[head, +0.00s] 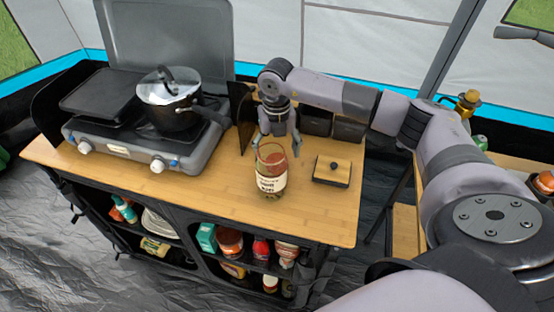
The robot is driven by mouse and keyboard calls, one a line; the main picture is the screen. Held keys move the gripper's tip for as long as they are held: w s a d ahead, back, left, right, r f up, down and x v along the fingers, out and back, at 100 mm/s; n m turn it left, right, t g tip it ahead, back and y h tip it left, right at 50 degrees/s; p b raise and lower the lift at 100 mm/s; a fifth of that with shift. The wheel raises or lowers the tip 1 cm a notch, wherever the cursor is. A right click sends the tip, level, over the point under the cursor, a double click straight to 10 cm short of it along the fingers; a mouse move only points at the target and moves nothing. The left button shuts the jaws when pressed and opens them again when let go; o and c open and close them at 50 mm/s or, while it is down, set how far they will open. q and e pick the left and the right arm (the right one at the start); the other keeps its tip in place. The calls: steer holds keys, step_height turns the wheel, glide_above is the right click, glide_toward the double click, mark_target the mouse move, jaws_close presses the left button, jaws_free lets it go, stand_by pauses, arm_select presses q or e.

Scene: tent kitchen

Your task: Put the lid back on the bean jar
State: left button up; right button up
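The bean jar (271,184) is clear glass with a pale label and reddish-brown contents. It stands upright and uncovered near the front edge of the wooden counter. The lid (332,168), a square wooden piece with a dark edge and a black knob, lies flat on the counter to the right of the jar. My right gripper (276,146) points down at the jar's far side, close to its rim. Its fingers are spread apart with nothing visibly held; whether they touch the jar is unclear. My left gripper is out of view.
A camping stove (120,150) with a lidded pot (172,105) stands on the counter's left part. Dark boxes (348,131) stand behind the lid. The counter (225,190) is bare left of the jar. Shelves below hold jars and bottles.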

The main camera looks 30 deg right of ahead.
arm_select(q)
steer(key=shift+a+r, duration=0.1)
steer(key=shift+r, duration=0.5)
arm_select(e)
steer(key=shift+f, duration=1.65)
steer(key=shift+c, duration=0.5)
steer(key=c, duration=0.8)
steer(key=shift+o, duration=0.2)
steer(key=shift+r, duration=0.1)
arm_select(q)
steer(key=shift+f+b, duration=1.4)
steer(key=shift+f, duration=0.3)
arm_select(e)
step_height(320, 180, up, 20)
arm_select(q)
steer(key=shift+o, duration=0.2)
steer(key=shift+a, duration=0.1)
